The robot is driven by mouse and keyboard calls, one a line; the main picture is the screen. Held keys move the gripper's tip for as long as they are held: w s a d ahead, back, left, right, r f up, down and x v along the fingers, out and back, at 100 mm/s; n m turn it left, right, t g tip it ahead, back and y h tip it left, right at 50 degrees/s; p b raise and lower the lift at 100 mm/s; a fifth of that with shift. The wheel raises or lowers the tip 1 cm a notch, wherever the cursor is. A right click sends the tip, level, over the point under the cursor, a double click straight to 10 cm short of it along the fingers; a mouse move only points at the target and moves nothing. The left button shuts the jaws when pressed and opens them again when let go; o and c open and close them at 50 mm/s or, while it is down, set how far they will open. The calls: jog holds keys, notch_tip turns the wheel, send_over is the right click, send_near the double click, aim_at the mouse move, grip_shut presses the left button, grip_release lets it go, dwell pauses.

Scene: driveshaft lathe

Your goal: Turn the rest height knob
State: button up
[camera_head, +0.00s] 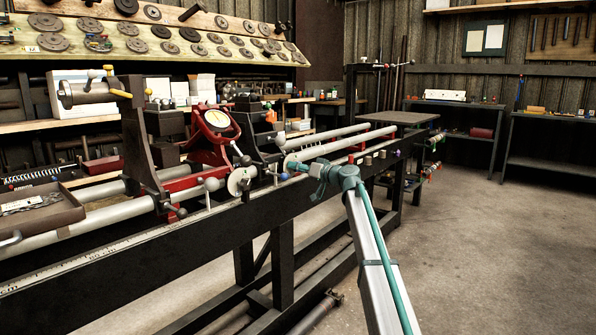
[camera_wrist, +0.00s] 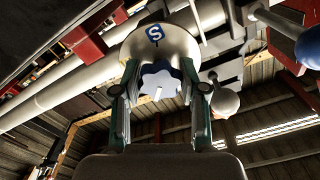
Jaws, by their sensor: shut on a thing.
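The knob (camera_wrist: 158,80) is grey-blue and lobed, with a pale pin at its middle, in the centre of the wrist view. Behind it is a cream round disc (camera_wrist: 187,45) with a blue S-shaped mark. My gripper (camera_wrist: 159,88) has one finger on each side of the knob and is shut on it. In the head view my gripper (camera_head: 300,168) reaches in from the right to the front side of the lathe (camera_head: 268,210). The knob itself cannot be made out there, being small and hidden around the fingers.
A pale disc (camera_head: 241,180) and several ball-ended levers (camera_head: 211,184) project from the lathe front. A grey ball handle (camera_wrist: 225,102) is close to the right finger in the wrist view. The floor (camera_head: 480,250) at right is clear.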

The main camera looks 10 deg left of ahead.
dwell(0.3)
jog(key=o, duration=1.2)
jog(key=shift+c, duration=0.2)
jog(key=v, duration=1.2)
